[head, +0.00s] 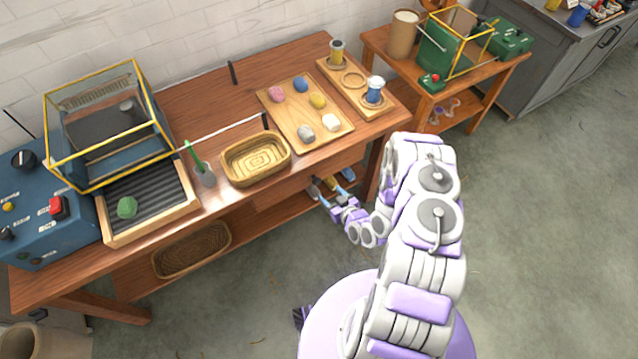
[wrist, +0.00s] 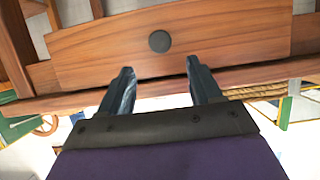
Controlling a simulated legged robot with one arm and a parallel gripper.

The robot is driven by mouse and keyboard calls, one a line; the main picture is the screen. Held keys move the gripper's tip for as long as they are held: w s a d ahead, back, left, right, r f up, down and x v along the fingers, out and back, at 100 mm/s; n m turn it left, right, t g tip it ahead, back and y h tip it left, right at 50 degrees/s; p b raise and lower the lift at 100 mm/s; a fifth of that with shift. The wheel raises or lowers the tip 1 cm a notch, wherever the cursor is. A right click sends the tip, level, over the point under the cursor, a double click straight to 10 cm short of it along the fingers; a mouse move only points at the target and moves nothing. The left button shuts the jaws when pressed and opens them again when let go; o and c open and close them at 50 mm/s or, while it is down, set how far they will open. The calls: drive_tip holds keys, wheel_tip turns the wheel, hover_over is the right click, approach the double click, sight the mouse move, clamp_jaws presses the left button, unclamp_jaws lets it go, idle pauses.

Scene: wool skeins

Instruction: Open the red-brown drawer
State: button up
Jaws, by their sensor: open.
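The red-brown drawer (wrist: 215,32) fills the upper part of the wrist view as a wooden front with a dark round knob (wrist: 159,41). It looks shut. In the head view the drawer front (head: 282,191) shows partly, under the front edge of the wooden table. My gripper (wrist: 159,70) is open, with its two dark fingers pointing at the front, one to each side of the knob's line. The knob appears beyond the fingertips, with nothing between them. In the head view my gripper (head: 331,184) is low beside the table's front, near its right end.
On the wooden table (head: 196,104) stand a woven basket (head: 256,158), a board with several skeins (head: 305,113) and a blue machine (head: 50,215). A lower shelf holds another basket (head: 192,249). The floor (head: 540,220) to the right is clear.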

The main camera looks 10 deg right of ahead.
sight(318, 182)
drive_tip(key=b+x, duration=0.1)
drive_tip(key=x, duration=0.8)
drive_tip(key=shift+w, duration=0.2)
drive_tip(key=shift+c, duration=0.4)
clamp_jaws()
